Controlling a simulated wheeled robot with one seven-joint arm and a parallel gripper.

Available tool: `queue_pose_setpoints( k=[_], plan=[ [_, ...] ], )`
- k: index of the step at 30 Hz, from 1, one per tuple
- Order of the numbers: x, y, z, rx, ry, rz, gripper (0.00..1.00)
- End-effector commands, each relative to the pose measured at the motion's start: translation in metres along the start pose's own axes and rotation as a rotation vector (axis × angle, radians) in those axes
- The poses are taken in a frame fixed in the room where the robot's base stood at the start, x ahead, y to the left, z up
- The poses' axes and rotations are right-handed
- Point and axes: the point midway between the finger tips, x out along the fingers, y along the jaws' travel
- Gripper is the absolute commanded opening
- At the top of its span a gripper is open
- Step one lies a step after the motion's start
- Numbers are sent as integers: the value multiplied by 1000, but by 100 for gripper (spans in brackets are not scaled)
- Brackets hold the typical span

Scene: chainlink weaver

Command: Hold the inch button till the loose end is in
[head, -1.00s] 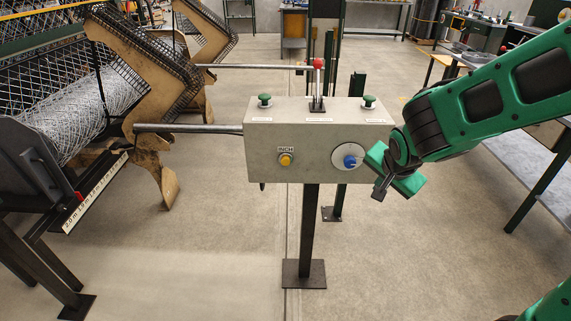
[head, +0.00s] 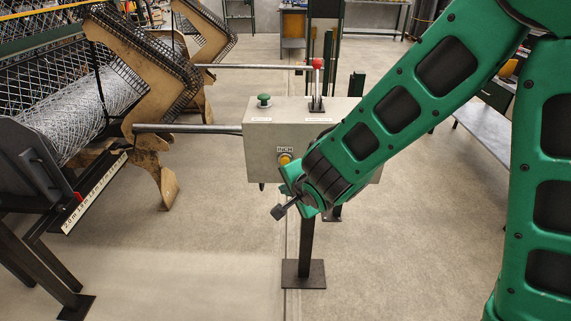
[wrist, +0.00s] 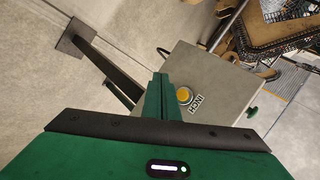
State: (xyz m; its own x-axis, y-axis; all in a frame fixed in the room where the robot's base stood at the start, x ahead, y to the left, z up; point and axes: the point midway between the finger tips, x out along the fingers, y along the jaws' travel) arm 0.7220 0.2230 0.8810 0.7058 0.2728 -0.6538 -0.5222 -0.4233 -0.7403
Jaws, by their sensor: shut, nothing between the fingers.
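The yellow inch button (head: 285,158) is on the front of the grey control box (head: 258,150), under its INCH label. In the wrist view the yellow inch button (wrist: 184,95) is just right of my fingertips. My gripper (head: 290,176) is shut and empty, in front of the box and just below the button. In the wrist view my gripper (wrist: 160,78) points toward the box. A gap seems to show between fingers and button, but contact is hard to judge. The wire mesh roll (head: 85,110) lies in the weaver at left. I cannot make out a loose end.
A red-knobbed lever (head: 318,64) and a green button (head: 264,100) are on top of the box. A steel bar (head: 185,128) joins the box to the weaver.

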Motion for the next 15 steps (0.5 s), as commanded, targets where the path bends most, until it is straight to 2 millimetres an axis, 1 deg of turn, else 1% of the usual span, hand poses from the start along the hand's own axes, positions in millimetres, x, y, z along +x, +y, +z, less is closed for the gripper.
queue_pose_setpoints(
  k=[5, 15],
  plan=[
    [7, -5, -6, 1, 2, 0, 0],
    [36, -26, -27, 1, 2, 0, 0]
  ],
)
